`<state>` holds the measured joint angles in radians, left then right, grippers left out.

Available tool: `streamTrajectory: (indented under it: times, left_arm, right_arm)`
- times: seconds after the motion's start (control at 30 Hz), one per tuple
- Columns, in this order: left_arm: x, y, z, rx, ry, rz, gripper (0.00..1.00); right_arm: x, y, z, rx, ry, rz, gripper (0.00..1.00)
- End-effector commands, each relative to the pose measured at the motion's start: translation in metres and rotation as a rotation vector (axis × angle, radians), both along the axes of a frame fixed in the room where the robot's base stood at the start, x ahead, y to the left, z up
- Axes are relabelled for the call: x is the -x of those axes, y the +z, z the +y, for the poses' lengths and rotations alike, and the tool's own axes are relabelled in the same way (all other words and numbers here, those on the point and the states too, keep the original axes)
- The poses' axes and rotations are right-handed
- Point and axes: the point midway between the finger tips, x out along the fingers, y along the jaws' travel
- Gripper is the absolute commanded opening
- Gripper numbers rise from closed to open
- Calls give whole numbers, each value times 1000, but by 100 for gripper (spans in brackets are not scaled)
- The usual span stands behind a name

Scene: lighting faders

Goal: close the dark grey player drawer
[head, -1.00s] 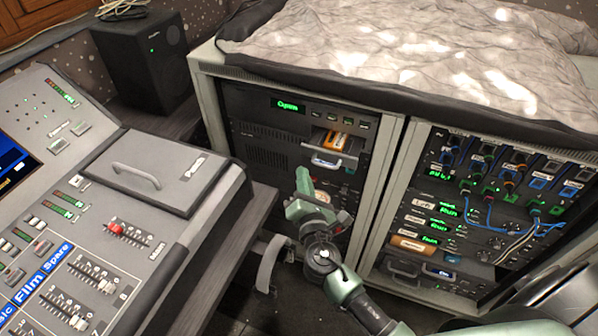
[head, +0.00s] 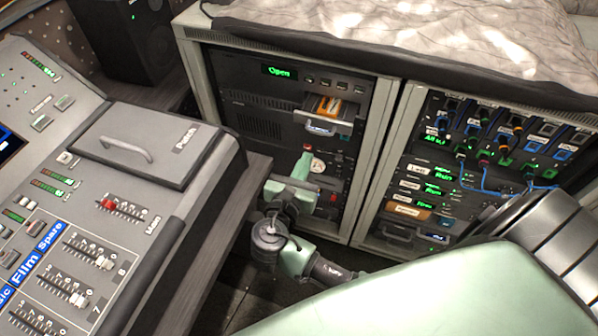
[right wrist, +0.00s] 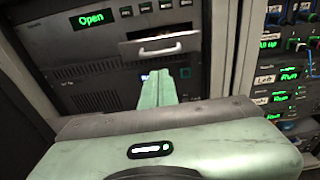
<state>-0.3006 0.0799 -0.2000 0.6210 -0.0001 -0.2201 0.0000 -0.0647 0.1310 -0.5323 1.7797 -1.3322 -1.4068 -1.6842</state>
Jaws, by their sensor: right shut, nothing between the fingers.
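The dark grey player drawer (head: 345,127) sticks out of the left rack, with an orange item inside and a pale bar handle (head: 320,128) on its front. The player's green display (head: 279,71) reads "Open". The drawer also shows in the right wrist view (right wrist: 187,44), above my fingers. My right gripper (head: 305,152) is shut and empty, just below the drawer. In the right wrist view its closed fingertips (right wrist: 168,74) point at the rack front below the drawer; I cannot tell how far they are from it. My left gripper is not in view.
The right rack (head: 400,140) has patch cables and several lit modules. A rumpled cover (head: 400,35) lies over the racks.

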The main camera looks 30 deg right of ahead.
Motion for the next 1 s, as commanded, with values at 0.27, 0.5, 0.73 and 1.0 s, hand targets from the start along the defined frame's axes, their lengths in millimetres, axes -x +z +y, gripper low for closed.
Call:
streamTrajectory:
  times: [0.27,0.5,0.73,1.0]
  left_arm:
    - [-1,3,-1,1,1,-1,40]
    - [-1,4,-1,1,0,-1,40]
    - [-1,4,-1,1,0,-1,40]
    - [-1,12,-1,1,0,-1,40]
  right_arm:
    - [-35,1,-39,2,-1,-3,0]
    - [-46,3,-51,-1,0,-1,0]
    - [-46,3,-52,-1,1,-1,0]
    - [-60,6,-68,4,-1,-2,0]
